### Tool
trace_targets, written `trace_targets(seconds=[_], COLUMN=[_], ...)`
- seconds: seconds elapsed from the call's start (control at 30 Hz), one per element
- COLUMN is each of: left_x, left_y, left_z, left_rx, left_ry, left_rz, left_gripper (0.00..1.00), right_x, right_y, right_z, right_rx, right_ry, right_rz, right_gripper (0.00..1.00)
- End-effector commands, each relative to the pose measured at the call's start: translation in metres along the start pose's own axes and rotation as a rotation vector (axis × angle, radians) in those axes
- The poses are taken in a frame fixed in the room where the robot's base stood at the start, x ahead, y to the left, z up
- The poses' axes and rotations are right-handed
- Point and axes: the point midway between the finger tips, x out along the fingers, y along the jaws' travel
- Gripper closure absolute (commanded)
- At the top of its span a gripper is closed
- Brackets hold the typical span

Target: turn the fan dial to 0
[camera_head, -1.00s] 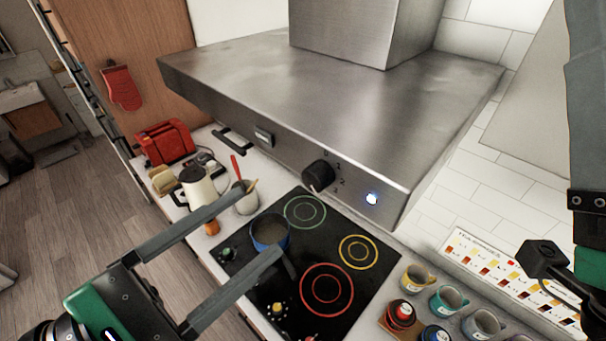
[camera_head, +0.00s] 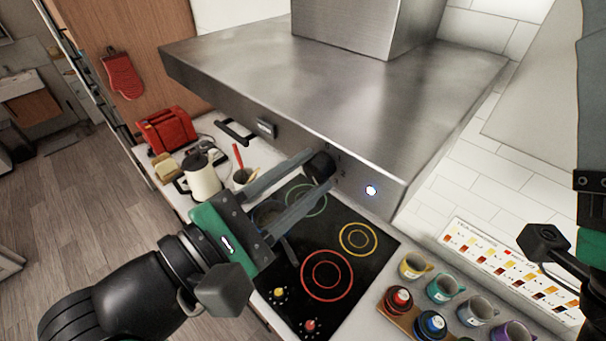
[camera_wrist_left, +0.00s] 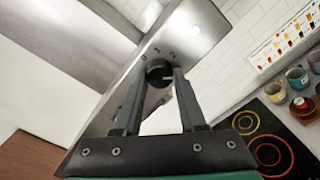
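The black fan dial (camera_head: 320,167) sits on the front face of the steel range hood (camera_head: 285,132). Small numbers are printed around it; 1 and 2 read most clearly. My left gripper (camera_head: 322,170) is open, with its fingertips on either side of the dial. In the left wrist view the dial (camera_wrist_left: 158,70) shows between the two fingers (camera_wrist_left: 161,74), with narrow gaps; contact cannot be made out. A pale pointer mark on the dial points to the lower right there. Part of my right gripper (camera_head: 545,250) shows at the right edge, away from the hood.
A lit blue-white button (camera_head: 371,190) is right of the dial, and a small switch (camera_head: 266,128) is left of it. The black cooktop (camera_head: 345,285) lies below, with a pot partly hidden by my gripper. A kettle (camera_head: 202,178), toaster (camera_head: 167,130) and several cups stand on the counter.

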Motion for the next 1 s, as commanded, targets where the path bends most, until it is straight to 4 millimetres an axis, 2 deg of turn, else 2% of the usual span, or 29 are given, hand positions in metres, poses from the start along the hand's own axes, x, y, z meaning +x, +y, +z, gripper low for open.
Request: trace_targets(seconds=[0.03,0.13,0.57,0.77,1.0], left_x=[0.000,0.000,0.000,0.000,0.000], left_y=[0.000,0.000,0.001,0.003,0.002], left_z=[0.000,0.000,0.002,0.003,0.003], left_rx=[0.000,0.000,-0.046,-0.152,-0.356], left_ry=[0.000,0.000,0.000,0.000,0.000], left_rz=[0.000,0.000,-0.001,-0.002,-0.002], left_gripper=[0.82,1.00,1.00,1.00,1.00], right_x=[0.000,0.000,0.006,0.019,0.035], right_y=[0.000,0.000,0.000,0.000,0.000], right_z=[0.000,0.000,-0.006,-0.017,-0.032], right_rx=[0.000,0.000,0.000,0.000,0.000], right_ry=[0.000,0.000,0.000,0.000,0.000], right_rz=[0.000,0.000,0.000,0.000,0.000], right_gripper=[0.00,0.00,0.00,0.00,0.00])
